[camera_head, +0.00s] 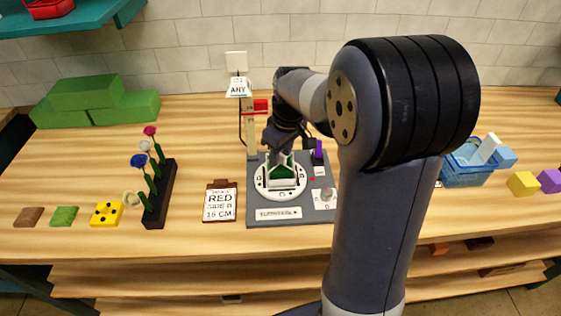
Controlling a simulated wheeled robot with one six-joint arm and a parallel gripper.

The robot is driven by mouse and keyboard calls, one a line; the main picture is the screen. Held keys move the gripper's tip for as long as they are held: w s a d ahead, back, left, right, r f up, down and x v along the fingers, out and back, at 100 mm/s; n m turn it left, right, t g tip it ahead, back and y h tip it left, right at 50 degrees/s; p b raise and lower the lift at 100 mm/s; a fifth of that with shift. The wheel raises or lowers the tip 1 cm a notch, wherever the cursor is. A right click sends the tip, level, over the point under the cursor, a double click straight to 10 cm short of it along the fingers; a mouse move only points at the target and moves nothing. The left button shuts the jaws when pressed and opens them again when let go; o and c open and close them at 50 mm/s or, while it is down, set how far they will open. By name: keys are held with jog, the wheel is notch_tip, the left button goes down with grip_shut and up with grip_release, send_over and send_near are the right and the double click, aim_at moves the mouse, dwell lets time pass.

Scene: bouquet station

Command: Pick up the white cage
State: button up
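What looks like the white cage (282,183) is a small pale frame around a dark green block, on the round white turntable (262,190) of the grey station. My gripper (285,148) is dark and points down just above the frame. At this size I cannot tell whether its fingers touch the frame, or whether they are open or shut.
A rack with flowers (158,195) and a clipboard (220,203) stand left of the station. A post with a red part (260,106) rises behind it. A blue basket (462,177) is at right. Green blocks (95,100) lie back left. Bare wood lies between.

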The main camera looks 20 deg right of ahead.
jog(key=shift+c, duration=0.3)
grip_shut()
